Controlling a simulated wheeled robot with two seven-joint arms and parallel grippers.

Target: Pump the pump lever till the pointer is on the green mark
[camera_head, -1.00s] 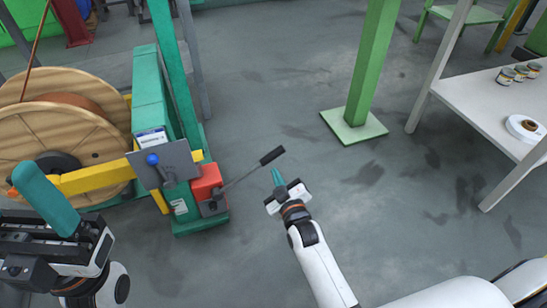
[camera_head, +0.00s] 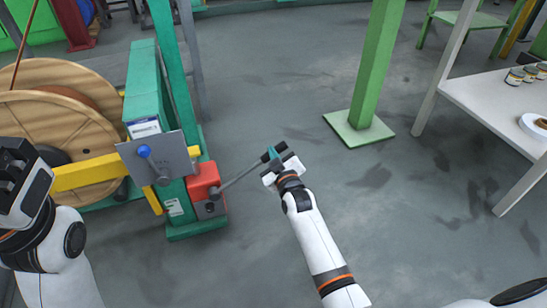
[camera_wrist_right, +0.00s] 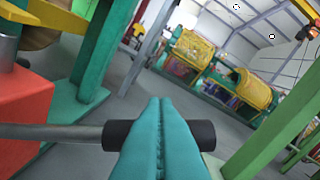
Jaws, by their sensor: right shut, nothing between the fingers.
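The pump lever (camera_head: 240,175) is a grey rod sloping up and right from a red pump block (camera_head: 204,180). Its black grip (camera_head: 283,147) shows around the teal fingers of my right gripper (camera_head: 271,154). In the right wrist view the shut fingers (camera_wrist_right: 160,115) stand in front of the black grip (camera_wrist_right: 199,135), crossing it. They have nothing between them; whether they touch the grip I cannot tell. My left gripper's dark body (camera_head: 15,162) is at the left edge, its fingers out of sight. I cannot make out a pointer or green mark.
A grey plate with a blue knob (camera_head: 144,151) sits on the yellow bar (camera_head: 85,172) left of the pump. A wooden reel (camera_head: 60,110) stands behind it. A green post (camera_head: 365,85) and a white table (camera_head: 500,105) are at the right. Floor beyond the lever is clear.

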